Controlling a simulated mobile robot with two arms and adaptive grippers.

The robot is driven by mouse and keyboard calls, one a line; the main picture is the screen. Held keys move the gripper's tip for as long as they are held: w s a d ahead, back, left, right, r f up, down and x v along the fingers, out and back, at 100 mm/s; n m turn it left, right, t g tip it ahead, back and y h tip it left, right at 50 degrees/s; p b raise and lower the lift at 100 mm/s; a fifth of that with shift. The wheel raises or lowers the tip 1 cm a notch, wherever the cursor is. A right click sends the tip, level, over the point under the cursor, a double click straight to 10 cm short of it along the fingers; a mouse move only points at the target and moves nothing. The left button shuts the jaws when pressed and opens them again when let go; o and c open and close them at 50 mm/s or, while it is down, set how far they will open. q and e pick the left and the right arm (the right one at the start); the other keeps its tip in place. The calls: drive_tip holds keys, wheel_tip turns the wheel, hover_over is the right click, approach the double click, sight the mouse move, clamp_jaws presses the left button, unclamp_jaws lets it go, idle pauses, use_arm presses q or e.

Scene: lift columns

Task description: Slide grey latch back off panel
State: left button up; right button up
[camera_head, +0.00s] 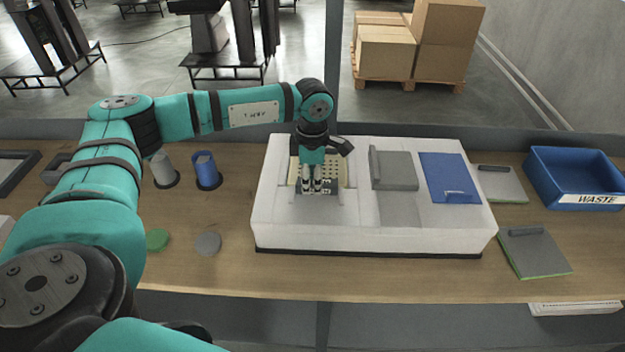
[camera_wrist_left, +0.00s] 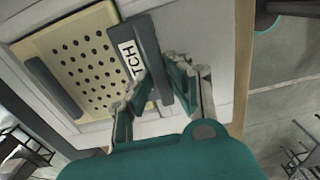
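The cream perforated panel (camera_head: 335,170) sits in the left part of a white casing. It also shows in the wrist view (camera_wrist_left: 75,60). The grey latch (camera_head: 328,190) lies at the panel's front edge. In the wrist view the latch (camera_wrist_left: 147,45) is a dark bar with a white label reading "TCH". My left gripper (camera_head: 312,188) points down at the latch. In the wrist view its fingers (camera_wrist_left: 160,85) stand on either side of the latch's raised bar. Whether they press on it is not clear. My right gripper is not in view.
On the casing (camera_head: 290,225) are a grey block (camera_head: 398,172) and a blue plate (camera_head: 450,178). A blue waste bin (camera_head: 575,170) and grey pads (camera_head: 535,253) are at right. A blue cup (camera_head: 206,168) and grey cup (camera_head: 163,168) stand left, behind green and grey discs (camera_head: 208,243).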

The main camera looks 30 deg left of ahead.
use_arm(q)
clamp_jaws()
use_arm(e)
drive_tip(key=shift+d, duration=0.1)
use_arm(q)
drive_tip(key=shift+s+d+f+b, duration=0.1)
drive_tip(key=shift+s+f+b, duration=0.1)
drive_tip(key=shift+b, duration=0.1)
drive_tip(key=shift+s+d+r, duration=0.2)
drive_tip(key=shift+s+d, duration=0.2)
drive_tip(key=shift+s, duration=0.25)
drive_tip(key=shift+d+r, duration=0.1)
drive_tip(key=o, duration=0.6)
unclamp_jaws()
drive_tip(key=shift+w, duration=0.1)
drive_tip(key=shift+c, duration=0.2)
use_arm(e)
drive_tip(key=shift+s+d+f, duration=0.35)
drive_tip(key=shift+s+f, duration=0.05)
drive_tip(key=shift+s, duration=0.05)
